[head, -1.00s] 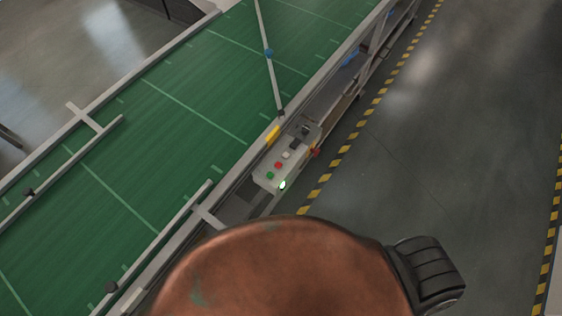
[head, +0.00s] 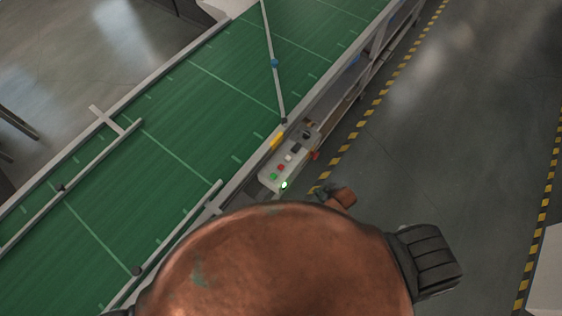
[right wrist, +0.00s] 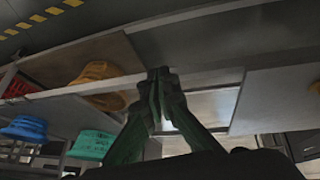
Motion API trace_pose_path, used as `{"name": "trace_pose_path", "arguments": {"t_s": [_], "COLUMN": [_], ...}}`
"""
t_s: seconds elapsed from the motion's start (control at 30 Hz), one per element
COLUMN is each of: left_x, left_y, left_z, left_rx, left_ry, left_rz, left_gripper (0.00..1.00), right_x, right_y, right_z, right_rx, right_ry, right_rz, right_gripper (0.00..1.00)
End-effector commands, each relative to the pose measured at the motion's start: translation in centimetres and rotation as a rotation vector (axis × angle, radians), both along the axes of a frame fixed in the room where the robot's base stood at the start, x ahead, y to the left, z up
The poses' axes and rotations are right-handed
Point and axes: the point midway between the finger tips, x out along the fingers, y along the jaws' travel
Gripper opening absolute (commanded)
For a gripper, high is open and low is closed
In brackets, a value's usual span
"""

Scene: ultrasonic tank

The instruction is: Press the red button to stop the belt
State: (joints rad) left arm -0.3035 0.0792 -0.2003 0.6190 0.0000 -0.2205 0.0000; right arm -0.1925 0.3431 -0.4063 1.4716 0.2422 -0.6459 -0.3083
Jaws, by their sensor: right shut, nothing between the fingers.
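A grey control box (head: 268,184) is fixed to the near side of the green conveyor belt (head: 165,115) in the head view. On its top sit a red button (head: 281,167), a green button (head: 273,177) and a white button (head: 289,158). A green lamp (head: 284,185) glows at its near corner. A red knob (head: 314,155) sticks out from its right side. My right gripper (head: 319,191) is just right of and below the box, apart from the buttons. In the right wrist view its fingers (right wrist: 158,76) are shut and empty. My left gripper is out of view.
A yellow piece (head: 277,140) sits at the belt's edge beside the box. A thin bar (head: 272,65) crosses above the belt. The floor to the right is clear, with striped tape (head: 375,97). The right wrist view shows shelves with orange, blue (right wrist: 24,128) and green bins (right wrist: 91,145).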

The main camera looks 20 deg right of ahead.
Motion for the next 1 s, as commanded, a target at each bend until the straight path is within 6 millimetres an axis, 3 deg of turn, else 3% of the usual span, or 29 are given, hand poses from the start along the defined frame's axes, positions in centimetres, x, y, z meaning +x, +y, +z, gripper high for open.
{"name": "trace_pose_path", "arguments": {"t_s": [0.03, 0.2, 0.4, 0.5, 0.7, 1.0], "left_x": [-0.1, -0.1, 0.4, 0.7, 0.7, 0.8], "left_y": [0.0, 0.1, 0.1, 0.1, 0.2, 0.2], "left_z": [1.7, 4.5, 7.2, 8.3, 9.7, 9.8], "left_rx": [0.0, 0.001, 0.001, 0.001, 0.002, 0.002], "left_ry": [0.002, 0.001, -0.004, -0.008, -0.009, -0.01], "left_rz": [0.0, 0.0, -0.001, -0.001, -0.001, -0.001], "left_gripper": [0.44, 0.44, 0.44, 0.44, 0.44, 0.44], "right_x": [1.6, 4.3, 5.8, 7.5, 8.8, 8.9], "right_y": [1.1, 5.3, 9.8, 12.2, 14.6, 15.0], "right_z": [4.1, 13.6, 22.9, 26.3, 29.8, 30.3], "right_rx": [0.002, 0.013, 0.014, -0.017, -0.07, -0.082], "right_ry": [-0.031, -0.1, -0.178, -0.256, -0.365, -0.392], "right_rz": [0.046, 0.194, 0.38, 0.57, 0.853, 0.919], "right_gripper": [0.0, 0.0, 0.0, 0.0, 0.0, 0.0]}}
